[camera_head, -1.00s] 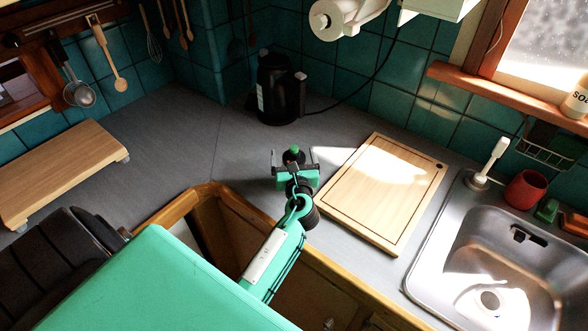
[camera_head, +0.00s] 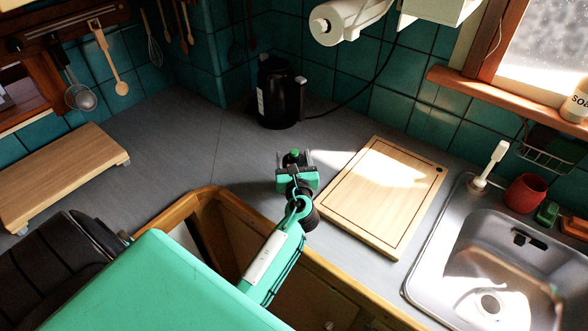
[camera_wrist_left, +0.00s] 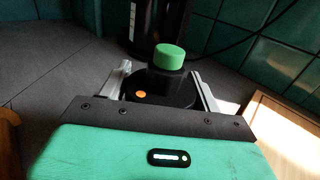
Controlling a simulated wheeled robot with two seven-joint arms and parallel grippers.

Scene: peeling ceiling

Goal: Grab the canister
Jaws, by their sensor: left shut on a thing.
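The canister (camera_wrist_left: 164,84) is a small dark container with a green cap and an orange spot. In the left wrist view it sits between the fingers of my left gripper (camera_wrist_left: 165,88), which are shut on it from both sides. In the head view the gripper (camera_head: 295,160) is over the grey counter, left of the cutting board, and only the canister's green cap (camera_head: 294,153) shows clearly. The rest of the canister is hidden by the gripper. My right gripper is not in view.
A black kettle (camera_head: 278,92) stands behind the gripper, its cord running right. A wooden cutting board (camera_head: 352,205) lies to the right, before the sink (camera_head: 470,240). A wooden stand (camera_head: 60,175) is at left. Counter between stand and kettle is clear.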

